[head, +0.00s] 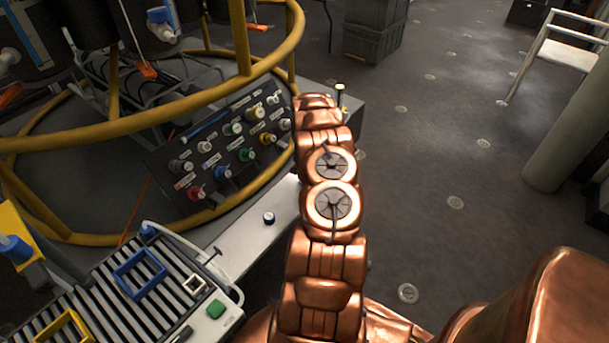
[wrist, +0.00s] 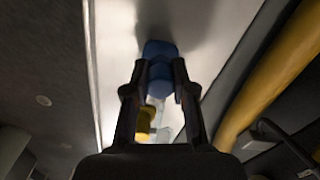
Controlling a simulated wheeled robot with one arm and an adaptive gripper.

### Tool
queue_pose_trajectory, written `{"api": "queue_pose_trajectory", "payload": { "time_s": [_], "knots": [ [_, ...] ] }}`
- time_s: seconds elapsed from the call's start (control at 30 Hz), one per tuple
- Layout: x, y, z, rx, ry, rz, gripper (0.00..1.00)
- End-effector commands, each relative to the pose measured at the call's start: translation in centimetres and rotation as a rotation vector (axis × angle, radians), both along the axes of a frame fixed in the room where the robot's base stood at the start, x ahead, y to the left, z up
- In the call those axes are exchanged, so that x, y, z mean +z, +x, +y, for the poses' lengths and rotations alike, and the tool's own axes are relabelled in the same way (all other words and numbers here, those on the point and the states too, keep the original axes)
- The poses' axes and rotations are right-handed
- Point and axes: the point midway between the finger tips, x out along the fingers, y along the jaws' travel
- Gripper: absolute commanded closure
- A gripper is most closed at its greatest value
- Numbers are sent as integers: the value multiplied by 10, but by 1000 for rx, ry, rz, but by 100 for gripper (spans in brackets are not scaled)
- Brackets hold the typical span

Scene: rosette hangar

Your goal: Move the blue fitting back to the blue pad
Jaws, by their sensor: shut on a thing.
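In the wrist view my gripper (wrist: 160,82) is shut on a blue fitting (wrist: 160,58), which sits between its fingertips over a pale surface. In the head view my copper arm hides the gripper and the held fitting. A blue square frame (head: 140,272) lies on the slatted tray at lower left. I cannot tell whether this frame is the blue pad. The labelled panel also has a blue fitting (head: 222,173).
The white shelf (head: 235,235) runs beside the yellow railing (head: 245,70). Open floor lies right.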

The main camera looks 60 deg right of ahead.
Motion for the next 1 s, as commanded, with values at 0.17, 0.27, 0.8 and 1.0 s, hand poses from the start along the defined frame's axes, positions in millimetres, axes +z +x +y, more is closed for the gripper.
{"api": "queue_pose_trajectory", "payload": {
  "time_s": [0.17,0.27,0.8,1.0],
  "knots": [
    [0,0,0,0,0,0,100],
    [0,0,0,0,0,0,100],
    [-8,0,0,1,0,0,100],
    [-8,0,0,0,0,0,100]
  ]
}}
